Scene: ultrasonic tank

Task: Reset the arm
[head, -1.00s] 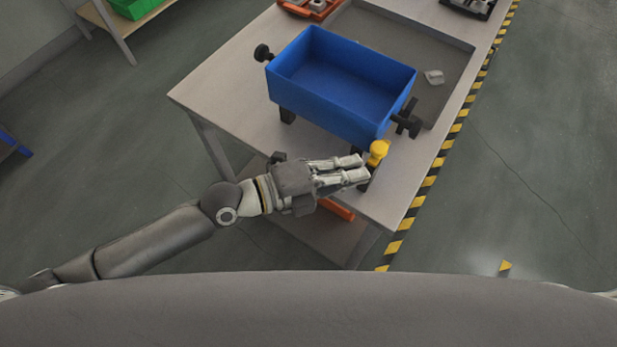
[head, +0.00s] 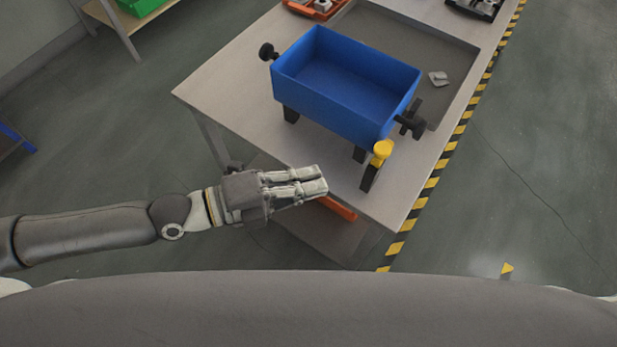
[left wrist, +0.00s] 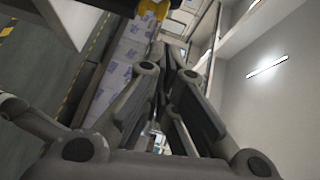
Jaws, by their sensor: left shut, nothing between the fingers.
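My left gripper (head: 322,180) is shut and empty at the near edge of the workbench in the head view, its fingers pointing right. It is apart from the blue tank (head: 345,83), which stands on black legs on the bench. In the left wrist view my left gripper's fingers (left wrist: 172,50) come together, and a piece of yellow (left wrist: 153,8) shows at the top edge. My right gripper is not in view.
The workbench (head: 225,90) has a recessed grey area at the back holding a small pale piece (head: 438,78). An orange thing (head: 338,208) lies below the bench's near edge. Yellow-black floor tape (head: 432,182) runs along the right side. Open floor lies left of the bench.

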